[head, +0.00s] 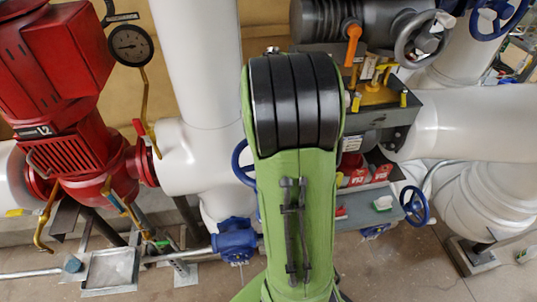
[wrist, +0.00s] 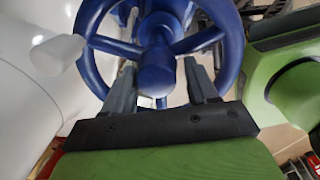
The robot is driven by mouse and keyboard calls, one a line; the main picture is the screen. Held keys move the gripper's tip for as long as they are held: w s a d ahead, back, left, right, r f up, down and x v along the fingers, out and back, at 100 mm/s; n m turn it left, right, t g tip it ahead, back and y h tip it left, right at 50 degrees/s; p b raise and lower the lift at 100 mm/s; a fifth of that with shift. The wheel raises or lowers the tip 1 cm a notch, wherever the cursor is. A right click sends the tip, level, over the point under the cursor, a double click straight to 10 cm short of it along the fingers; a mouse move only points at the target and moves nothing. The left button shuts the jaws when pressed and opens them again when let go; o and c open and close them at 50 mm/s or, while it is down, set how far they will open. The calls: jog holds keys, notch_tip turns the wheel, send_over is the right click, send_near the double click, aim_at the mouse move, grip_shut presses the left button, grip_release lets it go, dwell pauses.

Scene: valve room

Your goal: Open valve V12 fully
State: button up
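A blue spoked handwheel (wrist: 88,62) fills the upper part of the wrist view, with a round blue hub (wrist: 157,72) at its centre. A pale grey knob (wrist: 57,54) shows at its left rim. My gripper (wrist: 160,80) is open, its two grey fingers apart on either side of the hub and close to the spokes. I cannot tell whether they touch the wheel. No V12 tag is readable on this wheel. In the head view my green arm hides the gripper; part of a blue handwheel (head: 241,162) shows at the arm's left edge.
A red pump (head: 75,120) and a gauge (head: 130,45) stand at left, beside a white vertical pipe (head: 195,60). A grey handwheel (head: 420,40) is at upper right.

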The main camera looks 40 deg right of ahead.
jog(key=shift+o, duration=1.1)
jog(key=shift+a+f, duration=0.2)
jog(key=shift+f, duration=0.45)
notch_tip(320, 180, up, 7)
jog(key=p, duration=0.6)
jog(key=shift+w+d+r, duration=0.1)
jog(key=shift+w+d, duration=0.05)
jog(key=shift+w+d+f, duration=0.1)
jog(key=shift+f, duration=0.1)
